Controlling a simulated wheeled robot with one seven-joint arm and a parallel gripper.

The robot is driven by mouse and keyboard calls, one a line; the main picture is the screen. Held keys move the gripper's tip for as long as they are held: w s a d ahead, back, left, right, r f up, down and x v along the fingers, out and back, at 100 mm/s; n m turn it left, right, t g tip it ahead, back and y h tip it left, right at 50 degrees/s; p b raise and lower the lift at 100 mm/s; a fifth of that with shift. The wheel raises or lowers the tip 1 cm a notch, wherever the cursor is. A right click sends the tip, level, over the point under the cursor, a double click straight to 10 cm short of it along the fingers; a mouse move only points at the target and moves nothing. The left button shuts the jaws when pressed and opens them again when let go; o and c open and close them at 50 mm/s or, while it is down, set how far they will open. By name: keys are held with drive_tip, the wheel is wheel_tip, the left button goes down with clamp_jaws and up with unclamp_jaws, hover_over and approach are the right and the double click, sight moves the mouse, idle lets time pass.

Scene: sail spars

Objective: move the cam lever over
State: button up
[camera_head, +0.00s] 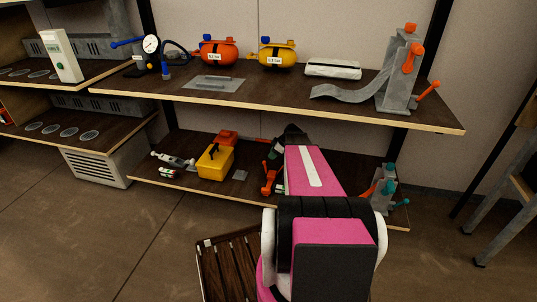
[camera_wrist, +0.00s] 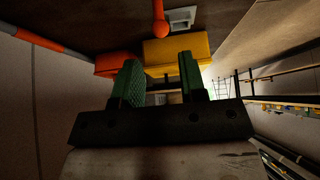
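In the head view, a grey block (camera_head: 398,75) with orange-knobbed levers (camera_head: 428,90) and a long grey strip stands at the right of the upper shelf. A smaller grey block (camera_head: 384,190) with orange and teal levers stands on the lower shelf. A small orange fitting (camera_head: 268,182) is left of my arm there. I cannot tell which lever is the cam lever. My gripper (camera_wrist: 160,80) is open, with nothing visible between its green pads. An orange ball-ended lever (camera_wrist: 159,22) shows beyond it, apart from the fingers. In the head view my arm mostly hides the gripper.
A yellow box (camera_head: 215,161) and an orange box (camera_head: 227,137) sit on the lower shelf; the yellow box also shows in the wrist view (camera_wrist: 178,49). The upper shelf's front edge (camera_head: 280,111) overhangs my arm. A slatted wooden piece (camera_head: 228,268) stands on the floor.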

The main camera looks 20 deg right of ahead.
drive_tip(key=x, duration=0.7)
drive_tip(key=shift+w+a+f, duration=0.15)
drive_tip(key=shift+f, duration=0.1)
drive_tip(key=shift+a+f, duration=0.1)
drive_tip(key=shift+f, duration=0.05)
drive_tip(key=shift+c, duration=2.5)
